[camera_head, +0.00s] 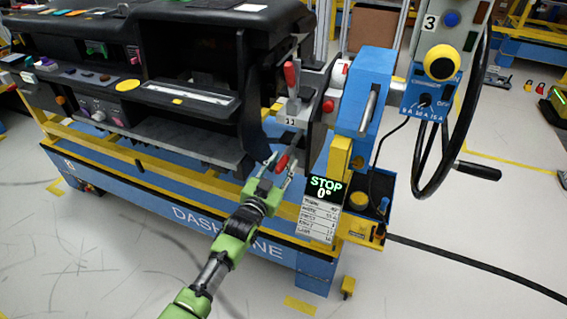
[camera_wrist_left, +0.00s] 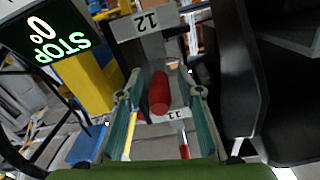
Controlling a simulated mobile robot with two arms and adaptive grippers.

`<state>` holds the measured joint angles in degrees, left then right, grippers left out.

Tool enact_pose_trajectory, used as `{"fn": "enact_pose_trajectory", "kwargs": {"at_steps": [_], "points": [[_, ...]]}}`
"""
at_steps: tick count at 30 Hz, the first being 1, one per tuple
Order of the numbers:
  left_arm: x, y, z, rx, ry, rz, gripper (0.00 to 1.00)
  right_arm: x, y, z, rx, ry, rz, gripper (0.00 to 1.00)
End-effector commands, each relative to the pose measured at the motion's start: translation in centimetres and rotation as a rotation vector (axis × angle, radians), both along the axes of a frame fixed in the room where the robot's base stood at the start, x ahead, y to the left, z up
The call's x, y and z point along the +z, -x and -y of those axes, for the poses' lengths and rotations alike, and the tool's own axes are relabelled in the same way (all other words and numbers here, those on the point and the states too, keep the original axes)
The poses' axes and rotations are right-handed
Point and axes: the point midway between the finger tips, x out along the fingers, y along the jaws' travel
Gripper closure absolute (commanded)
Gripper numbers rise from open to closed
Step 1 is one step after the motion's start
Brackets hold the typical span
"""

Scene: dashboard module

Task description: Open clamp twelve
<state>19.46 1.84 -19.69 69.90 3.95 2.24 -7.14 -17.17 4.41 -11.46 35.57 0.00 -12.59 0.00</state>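My left gripper (camera_head: 268,178) reaches up to the red handle (camera_head: 282,162) at the lower end of the clamp assembly. In the left wrist view, the label 12 (camera_wrist_left: 146,22) sits on a grey bracket above a red clamp handle (camera_wrist_left: 159,94). The two fingers of my left gripper (camera_wrist_left: 160,100) stand apart on either side of this handle, with gaps visible. A label 11 (camera_wrist_left: 175,114) shows behind it; in the head view, label 11 (camera_head: 291,121) is below an upright red handle (camera_head: 291,78). My right gripper is not in view.
The black dashboard (camera_head: 190,90) rests on a blue and yellow frame (camera_head: 180,195) at left. A STOP 0° display (camera_head: 321,188) and a blue column (camera_head: 368,90) stand close right of the clamps. A cable and handwheel (camera_head: 470,130) hang further right.

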Motion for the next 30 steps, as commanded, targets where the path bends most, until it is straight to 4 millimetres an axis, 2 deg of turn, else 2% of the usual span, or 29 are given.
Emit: {"fn": "enact_pose_trajectory", "kwargs": {"at_steps": [3,12,13,16,17,25,30], "points": [[0.0,-0.6,0.3,0.0,0.0,0.001,0.66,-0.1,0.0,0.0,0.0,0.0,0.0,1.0],[0.0,-0.7,0.3,-0.001,0.001,0.0,0.66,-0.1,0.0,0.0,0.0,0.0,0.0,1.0],[0.0,-0.7,0.3,-0.001,0.001,0.0,0.71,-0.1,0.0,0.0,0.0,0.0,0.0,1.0],[0.0,-0.7,0.3,-0.001,0.001,0.0,0.97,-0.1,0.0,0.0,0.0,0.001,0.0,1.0],[0.0,-0.7,0.3,-0.001,0.001,0.0,1.0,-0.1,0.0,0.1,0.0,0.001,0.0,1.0],[0.3,-0.7,0.3,0.0,-0.003,-0.008,1.0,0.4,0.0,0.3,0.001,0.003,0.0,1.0],[0.9,-0.7,0.3,0.0,-0.015,-0.047,1.0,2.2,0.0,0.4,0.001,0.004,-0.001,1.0]]}}
